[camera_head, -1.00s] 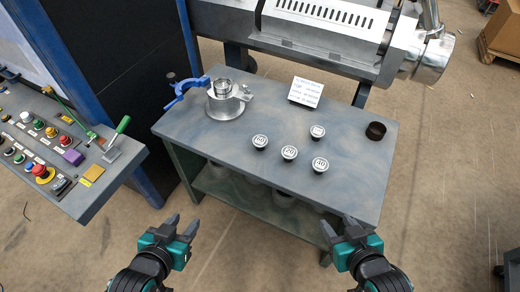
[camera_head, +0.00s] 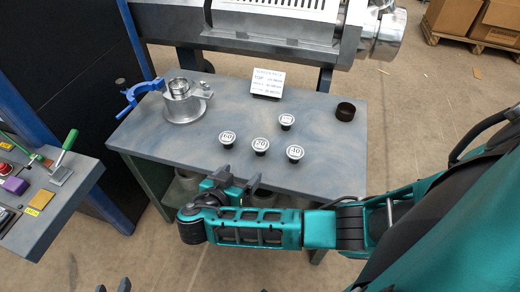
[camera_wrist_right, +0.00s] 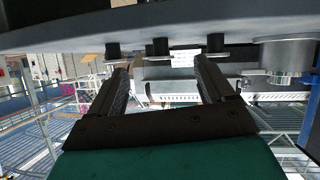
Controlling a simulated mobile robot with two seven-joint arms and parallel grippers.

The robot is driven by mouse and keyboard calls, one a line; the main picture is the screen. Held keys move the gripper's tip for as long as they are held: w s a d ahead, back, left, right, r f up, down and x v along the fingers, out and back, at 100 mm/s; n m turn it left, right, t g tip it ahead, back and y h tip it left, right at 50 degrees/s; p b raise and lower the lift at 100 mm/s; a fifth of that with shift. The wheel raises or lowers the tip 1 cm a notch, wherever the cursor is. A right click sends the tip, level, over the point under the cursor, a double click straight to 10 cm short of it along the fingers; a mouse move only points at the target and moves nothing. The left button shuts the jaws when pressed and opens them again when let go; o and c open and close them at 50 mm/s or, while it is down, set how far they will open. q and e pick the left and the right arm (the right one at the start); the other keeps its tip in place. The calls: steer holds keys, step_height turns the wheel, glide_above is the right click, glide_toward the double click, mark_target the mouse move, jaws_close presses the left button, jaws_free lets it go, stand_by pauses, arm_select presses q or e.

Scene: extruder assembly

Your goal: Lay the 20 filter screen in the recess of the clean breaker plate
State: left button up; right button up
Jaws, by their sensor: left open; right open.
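Several round pale-topped screens on short black holders stand on the table. The middle front one, whose label looks like 20 (camera_head: 261,145), is between the 60 (camera_head: 228,138) and the 40 (camera_head: 295,153). A silver ring-topped cylinder on a flanged base (camera_head: 183,100), perhaps holding the breaker plate, stands at back left; its recess is not discernible. My right gripper (camera_head: 238,178) is open and empty at the table's front edge, in front of the screens. In the right wrist view, which looks upside down, the holders show beyond its fingers (camera_wrist_right: 162,75). My left gripper (camera_head: 114,286) barely shows, open, at the bottom edge.
A blue clamp (camera_head: 140,95) is beside the cylinder. Another screen (camera_head: 287,120) and a white card (camera_head: 267,82) stand behind the front row. A dark cup (camera_head: 345,112) is at the right.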

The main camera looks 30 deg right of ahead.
mark_target(259, 148)
steer(key=w+d, duration=0.1)
steer(key=d, duration=0.1)
steer(key=w+d+m+h, duration=0.1)
steer(key=d, duration=0.1)
steer(key=w+d+m+b, duration=0.1)
steer(key=w+d, duration=0.1)
steer(key=shift+d+h, duration=0.35)
steer(key=shift+h, duration=0.05)
steer(key=shift+w+a+f+b+x, duration=0.1)
steer(key=shift+b+x, duration=0.05)
steer(key=shift+x, duration=0.85)
steer(key=shift+w+a+f+b+x, duration=0.1)
steer(key=shift+b+x, duration=0.1)
steer(key=shift+x, duration=0.75)
steer(key=shift+w+a+f+b+x, duration=0.1)
steer(key=shift+b+x, duration=0.05)
steer(key=shift+x, duration=0.85)
steer(key=shift+c, duration=0.2)
steer(key=c, duration=1.1)
